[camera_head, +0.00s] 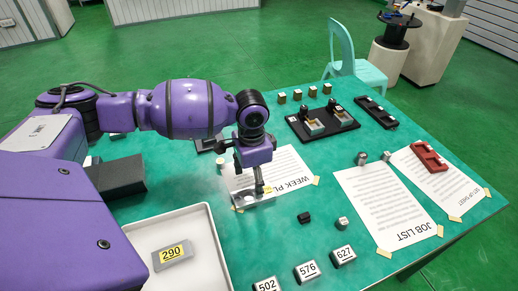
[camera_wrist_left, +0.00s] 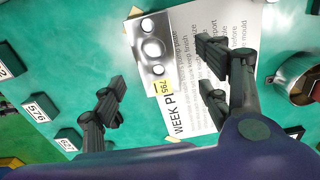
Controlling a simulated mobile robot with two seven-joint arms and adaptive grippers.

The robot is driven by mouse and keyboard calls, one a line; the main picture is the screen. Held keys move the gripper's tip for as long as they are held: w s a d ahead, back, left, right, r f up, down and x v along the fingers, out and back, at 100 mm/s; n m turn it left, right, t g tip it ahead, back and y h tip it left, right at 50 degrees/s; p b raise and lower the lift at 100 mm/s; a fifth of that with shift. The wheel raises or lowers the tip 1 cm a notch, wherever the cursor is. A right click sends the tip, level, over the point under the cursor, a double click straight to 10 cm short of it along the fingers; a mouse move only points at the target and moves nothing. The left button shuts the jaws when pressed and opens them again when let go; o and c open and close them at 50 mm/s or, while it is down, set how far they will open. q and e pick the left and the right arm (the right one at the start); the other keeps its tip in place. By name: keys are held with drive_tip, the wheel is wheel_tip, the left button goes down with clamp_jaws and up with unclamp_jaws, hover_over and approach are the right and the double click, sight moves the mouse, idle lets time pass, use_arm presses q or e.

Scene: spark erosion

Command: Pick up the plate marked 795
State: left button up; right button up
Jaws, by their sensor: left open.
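The plate marked 795 (camera_wrist_left: 150,55) is a shiny metal piece with round holes and a yellow label. It lies on the WEEK PLAN sheet (camera_wrist_left: 200,95); it also shows in the head view (camera_head: 243,202), partly hidden by my gripper. My left gripper (camera_head: 262,190) points down close over the plate. In the left wrist view my left gripper (camera_wrist_left: 161,64) is open, one finger on each side of the plate, and empty. Whether the fingertips touch the plate cannot be told. My right gripper is not in view.
A white tray (camera_head: 217,250) holds a grey plate marked 290 (camera_head: 173,256). Blocks marked 502 (camera_head: 267,285), 576 (camera_head: 307,271) and 627 (camera_head: 343,255) stand near the front edge. A JOB LIST sheet (camera_head: 385,205), a red holder (camera_head: 429,157) and a black fixture (camera_head: 322,120) are to the right.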

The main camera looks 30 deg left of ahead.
sight(254, 190)
use_arm(q)
drive_tip(key=f, duration=0.5)
drive_tip(key=shift+s+d+f, duration=0.15)
drive_tip(key=shift+d+f, duration=0.1)
drive_tip(key=shift+f, duration=0.05)
drive_tip(key=shift+r, duration=0.1)
drive_tip(key=c, duration=1.5)
drive_tip(key=shift+c, duration=0.5)
drive_tip(key=shift+r, duration=0.1)
